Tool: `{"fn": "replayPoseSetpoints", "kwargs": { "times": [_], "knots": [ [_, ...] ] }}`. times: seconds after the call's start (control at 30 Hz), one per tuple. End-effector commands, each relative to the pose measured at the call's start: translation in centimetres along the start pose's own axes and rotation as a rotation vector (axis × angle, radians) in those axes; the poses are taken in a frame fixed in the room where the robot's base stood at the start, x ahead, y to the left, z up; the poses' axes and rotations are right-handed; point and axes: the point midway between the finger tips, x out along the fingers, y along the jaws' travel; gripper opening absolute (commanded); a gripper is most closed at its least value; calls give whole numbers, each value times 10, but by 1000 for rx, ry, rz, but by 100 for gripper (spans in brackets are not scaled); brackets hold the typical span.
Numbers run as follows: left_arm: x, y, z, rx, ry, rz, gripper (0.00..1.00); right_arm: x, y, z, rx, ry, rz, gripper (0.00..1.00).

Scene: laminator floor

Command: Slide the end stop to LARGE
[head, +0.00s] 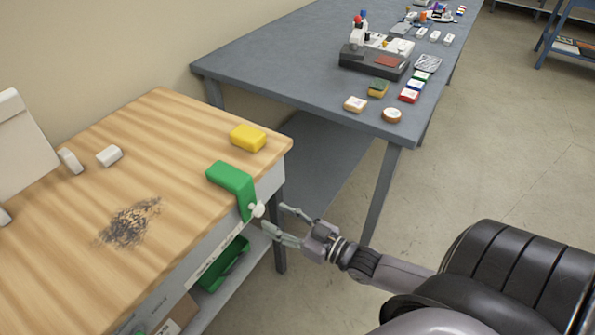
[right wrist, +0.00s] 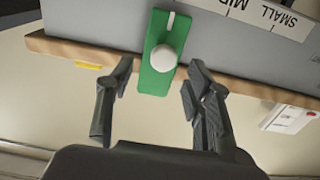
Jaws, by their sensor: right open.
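The green end stop (head: 232,180) sits over the front edge of the wooden bench top, near its right corner. Its white knob (head: 258,210) sticks out in front. My right gripper (head: 275,218) is open, its fingers pointing at the knob. In the right wrist view the green stop (right wrist: 158,70) and white knob (right wrist: 164,58) lie between the spread fingers (right wrist: 160,75), with gaps on both sides. A white label strip (right wrist: 270,15) reads SMALL and a partly cut-off MID, right of the stop there. LARGE is not readable. My left gripper is out of view.
A yellow block (head: 248,137) lies on the wooden bench (head: 180,125) behind the stop. A green bin (head: 222,265) sits below the bench edge. A blue-grey table (head: 285,65) with small items stands behind. Open floor (head: 480,170) lies to the right.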

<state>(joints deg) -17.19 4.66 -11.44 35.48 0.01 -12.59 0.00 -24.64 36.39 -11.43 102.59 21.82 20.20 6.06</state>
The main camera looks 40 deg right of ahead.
Motion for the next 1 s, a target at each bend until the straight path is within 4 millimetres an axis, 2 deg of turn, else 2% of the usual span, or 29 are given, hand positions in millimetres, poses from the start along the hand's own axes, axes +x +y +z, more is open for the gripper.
{"fn": "replayPoseSetpoints", "kwargs": {
  "times": [0.03, 0.1, 0.33, 0.5, 1.0],
  "knots": [
    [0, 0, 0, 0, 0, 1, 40, -13, 0, 2, 0, -5, 0, 47],
    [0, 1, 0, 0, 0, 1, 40, -26, 0, 1, 0, -3, 0, 47],
    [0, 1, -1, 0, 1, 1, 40, -54, 0, 0, 0, -1, 1, 47],
    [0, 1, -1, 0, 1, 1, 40, -59, 0, 0, 0, 1, 1, 47],
    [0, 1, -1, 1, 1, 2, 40, -59, 1, 0, 0, -1, 2, 47]
  ]
}}
